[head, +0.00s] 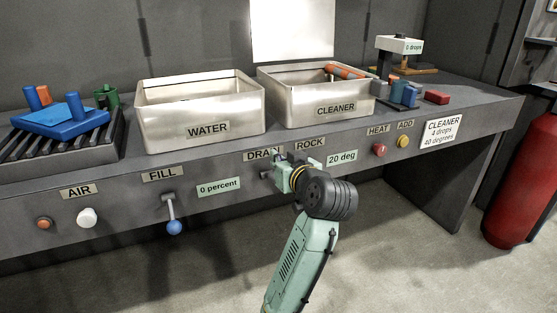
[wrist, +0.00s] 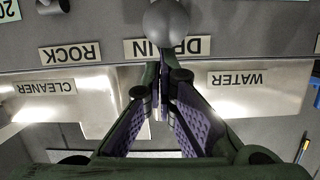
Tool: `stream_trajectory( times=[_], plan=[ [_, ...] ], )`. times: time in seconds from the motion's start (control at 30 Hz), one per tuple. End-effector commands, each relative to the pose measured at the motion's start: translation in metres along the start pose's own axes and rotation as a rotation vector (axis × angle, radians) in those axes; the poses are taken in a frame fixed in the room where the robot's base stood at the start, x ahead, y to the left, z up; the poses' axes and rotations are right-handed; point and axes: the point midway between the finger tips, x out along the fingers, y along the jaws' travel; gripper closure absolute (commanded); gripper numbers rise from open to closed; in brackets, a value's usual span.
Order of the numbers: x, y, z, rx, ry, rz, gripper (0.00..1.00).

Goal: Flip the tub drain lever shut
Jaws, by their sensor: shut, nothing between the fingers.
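The DRAIN label (head: 263,154) is on the front of the bench, partly covered by my gripper (head: 276,171). In the wrist view, which is upside down, a grey ball knob (wrist: 166,22) stands beside the DRAIN label (wrist: 168,47), just beyond my fingertips (wrist: 162,75). It appears to be the drain lever's knob; its stem is hidden. My gripper is shut and empty. I cannot tell whether the fingertips touch the knob. The lever's position is not clear in the head view.
The FILL lever (head: 172,215) hangs down with a blue ball. The ROCK label (head: 310,143) is just right of DRAIN, with another knob (wrist: 50,5) near it. WATER (head: 150,135) and CLEANER (head: 290,118) tubs stand above. A red cylinder (head: 525,180) stands at right.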

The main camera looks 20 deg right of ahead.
Motion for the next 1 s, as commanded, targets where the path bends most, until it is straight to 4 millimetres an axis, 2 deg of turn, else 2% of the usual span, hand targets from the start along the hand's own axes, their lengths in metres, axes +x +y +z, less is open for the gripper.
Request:
stream_trajectory(
  times=[0.63, 1.0],
  plan=[
    [-0.006, 0.002, 0.015, 0.003, 0.106, -0.006, 1.00],
    [-0.012, 0.004, 0.047, 0.008, 0.308, -0.019, 1.00]
  ],
)
